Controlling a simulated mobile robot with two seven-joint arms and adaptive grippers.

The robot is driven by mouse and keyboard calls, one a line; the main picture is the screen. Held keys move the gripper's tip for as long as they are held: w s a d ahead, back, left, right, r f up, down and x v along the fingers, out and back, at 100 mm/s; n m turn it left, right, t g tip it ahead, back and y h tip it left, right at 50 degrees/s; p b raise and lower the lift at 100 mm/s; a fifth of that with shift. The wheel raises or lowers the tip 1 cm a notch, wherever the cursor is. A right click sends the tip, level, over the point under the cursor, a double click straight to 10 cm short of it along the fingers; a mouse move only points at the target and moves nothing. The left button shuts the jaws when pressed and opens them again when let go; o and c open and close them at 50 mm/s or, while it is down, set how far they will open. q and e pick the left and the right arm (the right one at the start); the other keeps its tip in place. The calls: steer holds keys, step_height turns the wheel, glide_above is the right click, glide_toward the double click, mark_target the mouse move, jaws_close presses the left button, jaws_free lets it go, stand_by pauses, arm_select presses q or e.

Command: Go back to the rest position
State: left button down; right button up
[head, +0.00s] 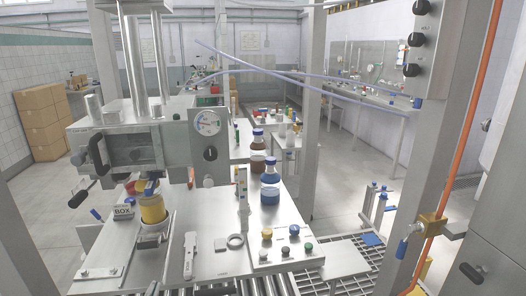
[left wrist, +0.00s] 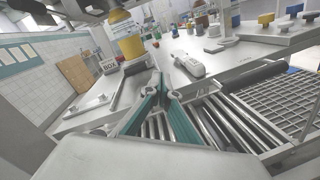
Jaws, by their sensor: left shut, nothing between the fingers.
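My left gripper (left wrist: 159,82) shows in the left wrist view, with its two green fingers drawn together at the tips and nothing between them. It is over the front edge of the steel bench (head: 215,262), above the metal rollers (left wrist: 215,120). In the head view at most a small part of it shows at the bottom edge. My right gripper is in neither view.
A white handheld device (head: 190,256) lies on the bench near the front edge. A post (head: 425,140) stands at the right. Open floor (head: 335,185) lies behind the bench.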

arm_select(q)
steer(key=s+d+f+m+g+h, duration=0.1)
steer(key=s+d+f+m+h, duration=0.35)
steer(key=m, duration=0.65)
steer(key=s+d+f+m+g+h, duration=0.25)
steer(key=s+d+m, duration=0.45)
steer(key=m, duration=0.4)
steer(key=s+f+m+g+y, duration=0.2)
steer(key=s+f+m+g, duration=0.1)
steer(key=s+f+m, duration=0.5)
step_height(320, 180, down, 3)
steer(key=m, duration=0.5)
steer(key=shift+s+a+y, duration=0.15)
steer(key=shift+s+y, duration=0.1)
steer(key=shift+y, duration=0.15)
